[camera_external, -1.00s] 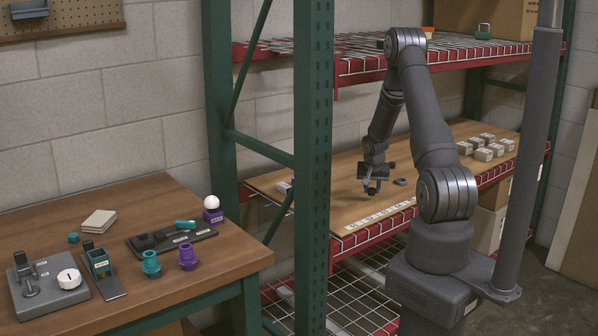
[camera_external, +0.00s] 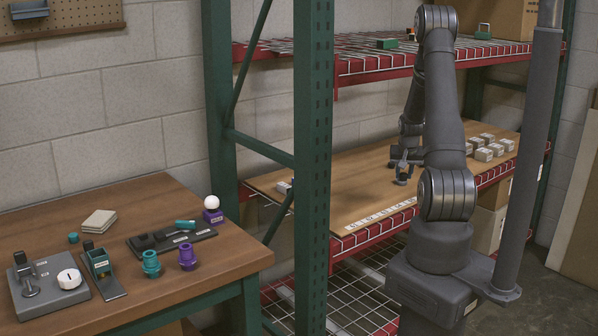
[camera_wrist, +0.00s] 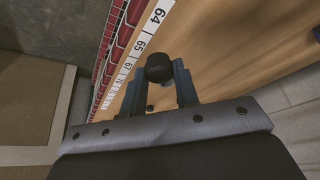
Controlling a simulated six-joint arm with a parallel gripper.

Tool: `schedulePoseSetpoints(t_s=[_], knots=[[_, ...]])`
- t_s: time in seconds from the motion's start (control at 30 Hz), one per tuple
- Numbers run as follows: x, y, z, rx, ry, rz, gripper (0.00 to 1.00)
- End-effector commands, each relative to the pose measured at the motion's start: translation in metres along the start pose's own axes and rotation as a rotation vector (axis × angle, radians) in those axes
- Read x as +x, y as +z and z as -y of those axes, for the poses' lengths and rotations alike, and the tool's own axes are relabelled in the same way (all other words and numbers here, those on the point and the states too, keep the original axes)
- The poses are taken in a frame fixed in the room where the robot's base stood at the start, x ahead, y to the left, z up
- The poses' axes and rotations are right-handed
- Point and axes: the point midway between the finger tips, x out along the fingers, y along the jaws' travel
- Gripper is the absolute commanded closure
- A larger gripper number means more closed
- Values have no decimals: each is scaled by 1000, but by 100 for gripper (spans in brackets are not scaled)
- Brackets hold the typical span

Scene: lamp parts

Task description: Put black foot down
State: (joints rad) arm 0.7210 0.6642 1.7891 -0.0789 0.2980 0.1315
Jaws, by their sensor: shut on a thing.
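The black foot (camera_wrist: 158,68) shows in the wrist view as a dark, round-ended piece between the tips of my gripper (camera_wrist: 160,82). My gripper is shut on it. In the external view my gripper (camera_external: 403,170) is low over the wooden middle shelf board (camera_external: 365,185), right of the green upright. There the foot is small and dark among the fingers, and I cannot tell whether it touches the board.
A strip of number labels (camera_external: 385,214) runs along the shelf's front edge. Several white boxes (camera_external: 484,154) stand at the shelf's right. The board left of my gripper is mostly clear. A workbench (camera_external: 215,255) with lamp parts stands at the left.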

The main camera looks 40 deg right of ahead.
Motion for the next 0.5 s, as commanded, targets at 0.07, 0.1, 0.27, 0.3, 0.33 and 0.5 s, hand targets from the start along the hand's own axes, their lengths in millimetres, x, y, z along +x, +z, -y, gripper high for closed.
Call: schedulePoseSetpoints(t_s=[0.07, 0.1, 0.27, 0.3, 0.33, 0.5], knots=[[-2, 6, 11, -44, -19, 0, 93], [-3, 10, 16, -72, -31, 0, 93], [-9, 27, 41, -201, -86, 0, 93], [-11, 32, 47, -234, -99, 0, 93], [-12, 35, 52, -258, -109, 1, 93], [-19, 55, 75, -393, -166, -1, 93]])
